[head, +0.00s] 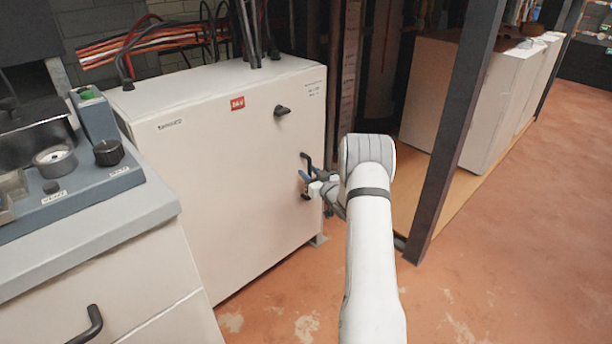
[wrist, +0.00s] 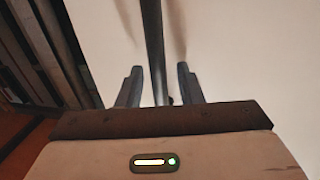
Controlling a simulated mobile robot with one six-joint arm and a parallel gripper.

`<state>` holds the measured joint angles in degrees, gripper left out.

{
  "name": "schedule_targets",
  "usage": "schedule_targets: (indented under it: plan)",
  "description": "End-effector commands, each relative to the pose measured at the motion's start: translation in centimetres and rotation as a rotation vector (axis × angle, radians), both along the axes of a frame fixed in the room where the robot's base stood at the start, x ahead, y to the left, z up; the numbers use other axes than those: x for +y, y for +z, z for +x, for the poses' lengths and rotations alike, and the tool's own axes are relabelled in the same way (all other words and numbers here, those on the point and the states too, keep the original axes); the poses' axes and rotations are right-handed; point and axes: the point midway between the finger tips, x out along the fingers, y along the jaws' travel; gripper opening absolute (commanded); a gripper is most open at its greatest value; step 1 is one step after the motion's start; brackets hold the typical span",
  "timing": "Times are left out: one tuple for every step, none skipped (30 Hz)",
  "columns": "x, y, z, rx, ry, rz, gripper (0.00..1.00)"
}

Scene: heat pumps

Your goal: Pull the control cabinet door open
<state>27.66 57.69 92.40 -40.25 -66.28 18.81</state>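The white control cabinet (head: 225,170) stands left of centre in the head view, and its front door looks shut. A dark upright bar handle (head: 307,160) sits near the door's right edge, with a small dark latch (head: 282,110) higher up. My gripper (head: 308,185) is at the handle's height, against the door front. In the wrist view the dark handle bar (wrist: 154,50) runs down between the two fingers of my gripper (wrist: 158,85). The fingers stand apart on both sides of the bar, with a visible gap to each. The pale door face (wrist: 230,50) lies behind.
A grey control desk (head: 80,190) with knobs and a drawer handle stands close at the left. A dark metal post (head: 455,130) rises right of my arm. White cabinets (head: 470,100) stand beyond it. The reddish floor (head: 510,240) at right is clear.

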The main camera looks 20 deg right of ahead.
Motion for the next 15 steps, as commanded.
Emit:
schedule_targets:
  plan:
    - [-0.01, 0.01, -0.01, 0.000, 0.000, 0.000, 0.29]
    - [-0.01, 0.01, -0.02, 0.000, 0.000, 0.000, 0.26]
    - [-0.01, 0.01, -0.02, 0.000, 0.000, 0.000, 0.23]
    - [-0.01, 0.01, -0.03, 0.000, 0.000, 0.000, 0.21]
    - [-0.02, 0.01, -0.03, 0.000, 0.000, 0.000, 0.18]
    - [-0.02, 0.01, -0.03, 0.000, 0.000, 0.000, 0.15]
    - [-0.02, 0.01, -0.03, 0.000, 0.000, 0.000, 0.12]
    - [-0.01, 0.01, -0.03, 0.000, 0.000, 0.000, 0.10]
    - [-0.01, 0.01, -0.03, 0.000, 0.000, 0.000, 0.07]
    - [0.00, 0.01, -0.03, 0.000, 0.000, 0.000, 0.04]
    - [0.00, 0.01, -0.03, 0.000, 0.000, 0.000, 0.02]
    - [0.01, 0.01, -0.03, 0.000, 0.000, 0.000, 0.00]
    - [0.01, 0.01, -0.03, 0.000, 0.001, 0.000, 0.00]
    - [0.01, 0.01, -0.03, 0.000, 0.001, 0.000, 0.00]
    - [0.02, 0.01, -0.03, 0.000, 0.001, 0.000, 0.00]
